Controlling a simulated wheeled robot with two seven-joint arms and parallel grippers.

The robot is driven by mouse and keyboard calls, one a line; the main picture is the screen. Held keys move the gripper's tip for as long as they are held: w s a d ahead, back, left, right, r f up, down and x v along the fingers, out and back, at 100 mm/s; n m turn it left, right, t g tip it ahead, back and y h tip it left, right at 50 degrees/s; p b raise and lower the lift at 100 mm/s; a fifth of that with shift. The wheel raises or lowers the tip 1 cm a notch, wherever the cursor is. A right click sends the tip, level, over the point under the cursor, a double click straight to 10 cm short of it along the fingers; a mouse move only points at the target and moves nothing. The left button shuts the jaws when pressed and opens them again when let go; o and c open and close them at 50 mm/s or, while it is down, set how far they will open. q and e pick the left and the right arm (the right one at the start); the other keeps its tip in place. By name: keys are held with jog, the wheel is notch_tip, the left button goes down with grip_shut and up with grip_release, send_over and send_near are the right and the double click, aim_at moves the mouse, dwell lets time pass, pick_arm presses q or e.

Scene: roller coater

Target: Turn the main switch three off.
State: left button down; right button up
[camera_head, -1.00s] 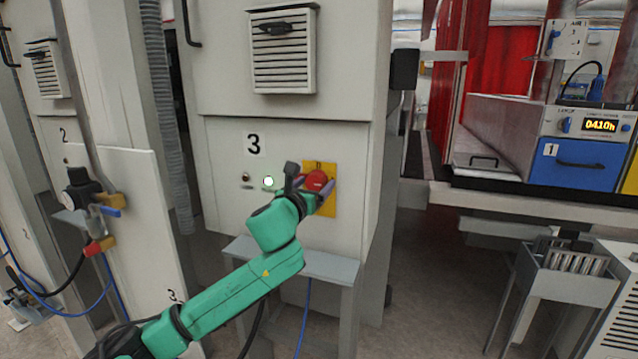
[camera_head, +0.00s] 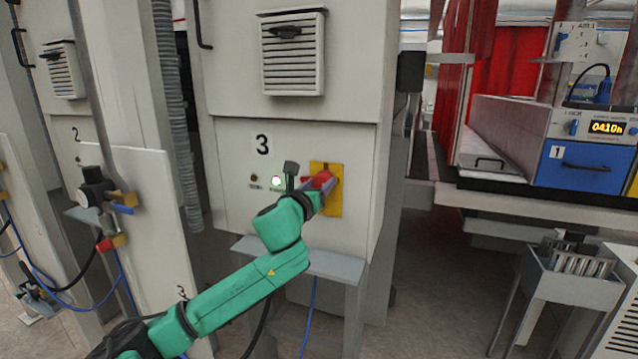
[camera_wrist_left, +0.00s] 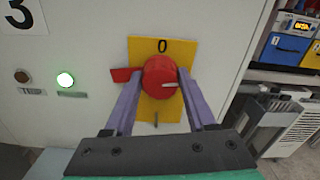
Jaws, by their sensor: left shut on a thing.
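The main switch three is a round red knob (camera_wrist_left: 160,77) on a yellow plate (camera_wrist_left: 160,110). A red tab sticks out to its left and a white mark on it points right. A "0" stands above the knob and an "I" below. In the head view the knob (camera_head: 322,179) sits on the right of the panel marked 3 (camera_head: 262,144). My left gripper (camera_wrist_left: 157,90), with purple fingers, is shut on the knob, one finger on each side. It also shows in the head view (camera_head: 318,186), partly covering the knob. My right gripper is not in view.
A lit green lamp (camera_wrist_left: 65,80) and a dark brown lamp (camera_wrist_left: 22,76) sit left of the switch. A grey ledge (camera_head: 300,258) juts out below the panel. Cabinet 2 (camera_head: 115,215) stands at left. A bench with a blue drawer (camera_head: 580,167) is at right.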

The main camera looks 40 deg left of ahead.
pick_arm(q)
jog(key=n+p, duration=0.1)
jog(key=n, duration=0.2)
jog(key=shift+n, duration=0.3)
jog(key=n+p, duration=0.1)
jog(key=n, duration=0.3)
jog(key=shift+n, duration=0.3)
jog(key=n+p, duration=0.1)
jog(key=n, duration=0.3)
jog(key=shift+a+n+p, duration=0.1)
jog(key=shift+n+p, duration=0.2)
jog(key=shift+n, duration=1.5)
